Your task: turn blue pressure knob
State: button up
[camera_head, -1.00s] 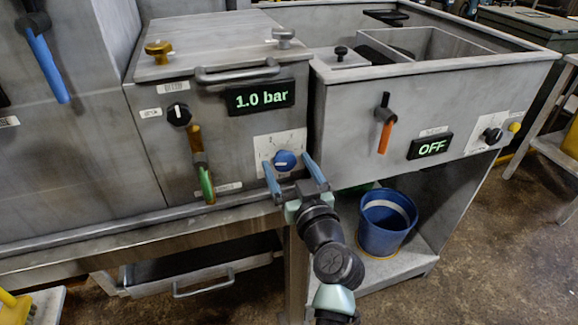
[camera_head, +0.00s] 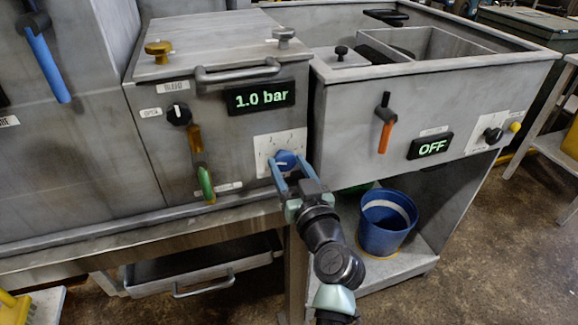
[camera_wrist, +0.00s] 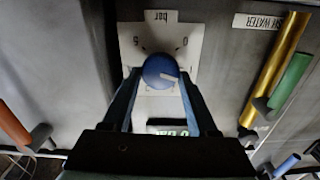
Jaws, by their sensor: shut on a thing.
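The blue pressure knob (camera_head: 285,160) sits on a white scale plate (camera_head: 268,146) on the compactor's front panel. The wrist view shows the fingers (camera_wrist: 160,78) flanking the knob. The display (camera_head: 261,97) above the plate reads 1.0 bar.
A black selector knob (camera_head: 179,114) and a green-handled lever (camera_head: 206,183) are to the left. An orange-handled lever (camera_head: 385,137) and a display reading OFF (camera_head: 430,146) are on the right unit. A blue bucket (camera_head: 386,224) stands on the shelf below.

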jog(key=m, duration=0.4)
jog(key=shift+d, duration=0.1)
jog(key=m, duration=0.4)
jog(key=shift+d+f+m+p, duration=0.1)
jog(key=shift+m+p, duration=0.2)
jog(key=shift+p, duration=0.05)
jog(key=m+p, duration=0.1)
jog(key=m, duration=0.3)
jog(key=shift+f+m+p, duration=0.2)
jog(key=shift+m+p, duration=0.5)
jog(key=shift+m, duration=1.3)
jog(key=o, duration=1.3)
jog(key=shift+o, duration=0.2)
jog(key=v, duration=1.3)
